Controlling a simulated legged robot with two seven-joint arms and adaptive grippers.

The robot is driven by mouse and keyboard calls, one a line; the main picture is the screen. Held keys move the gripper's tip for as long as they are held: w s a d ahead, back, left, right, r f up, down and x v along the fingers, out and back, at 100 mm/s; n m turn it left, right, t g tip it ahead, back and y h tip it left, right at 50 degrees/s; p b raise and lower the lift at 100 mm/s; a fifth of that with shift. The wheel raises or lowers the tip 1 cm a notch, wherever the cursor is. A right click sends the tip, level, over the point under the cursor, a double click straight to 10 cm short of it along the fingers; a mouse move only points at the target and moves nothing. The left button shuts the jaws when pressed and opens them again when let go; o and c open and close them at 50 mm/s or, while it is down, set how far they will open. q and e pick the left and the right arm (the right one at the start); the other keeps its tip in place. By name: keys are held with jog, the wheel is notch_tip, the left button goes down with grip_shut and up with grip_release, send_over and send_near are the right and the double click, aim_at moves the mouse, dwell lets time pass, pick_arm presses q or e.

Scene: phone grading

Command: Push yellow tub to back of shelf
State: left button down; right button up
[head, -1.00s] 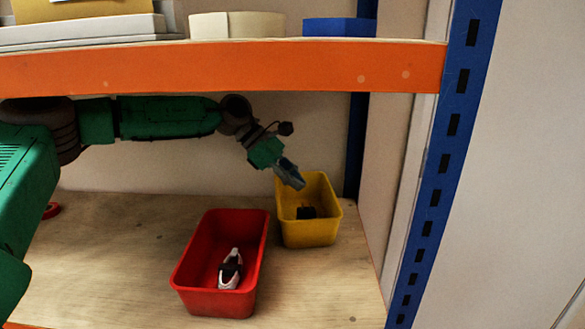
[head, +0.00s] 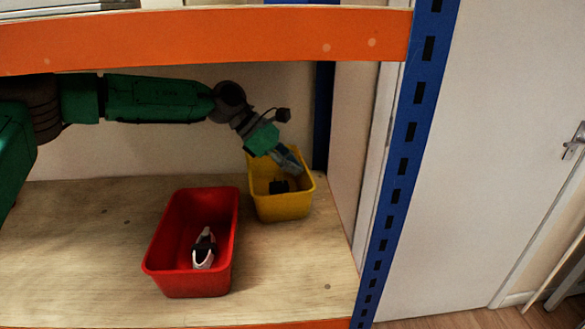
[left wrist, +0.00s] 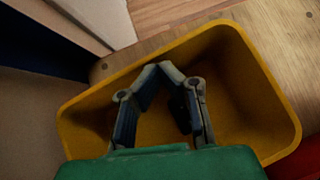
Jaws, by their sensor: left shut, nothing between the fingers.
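The yellow tub (head: 283,208) stands upright on the wooden lower shelf, near the back right corner by the blue post. A small black object (head: 279,186) lies inside it. My left gripper (head: 297,170) reaches in from the left and is shut and empty, with its fingers over the tub's opening near its back right part. In the left wrist view the fingertips (left wrist: 158,68) meet inside the outline of the yellow tub (left wrist: 245,75). I cannot tell whether they touch its wall. The black object is mostly hidden behind a finger there. My right gripper is not in view.
A red tub (head: 185,284) with a white and dark object (head: 204,248) stands in front and to the left of the yellow tub. The orange beam (head: 200,38) of the upper shelf runs above my arm. A blue upright (head: 395,165) bounds the right. Shelf space at left is clear.

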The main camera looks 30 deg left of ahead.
pick_arm(q)
jog(key=shift+w+d+f+b, duration=0.1)
jog(key=shift+w+d+b, duration=0.1)
jog(key=shift+d, duration=0.35)
jog(key=shift+w+d+f+b, duration=0.1)
jog(key=shift+w+d+b, duration=0.1)
jog(key=shift+d, duration=0.3)
jog(key=shift+d+r, duration=0.25)
jog(key=shift+d, duration=0.45)
jog(key=shift+r, duration=0.15)
jog(key=v, duration=1.1)
jog(key=shift+r, duration=0.3)
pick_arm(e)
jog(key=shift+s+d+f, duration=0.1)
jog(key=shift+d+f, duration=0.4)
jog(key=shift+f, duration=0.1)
pick_arm(q)
jog(key=shift+a, duration=0.1)
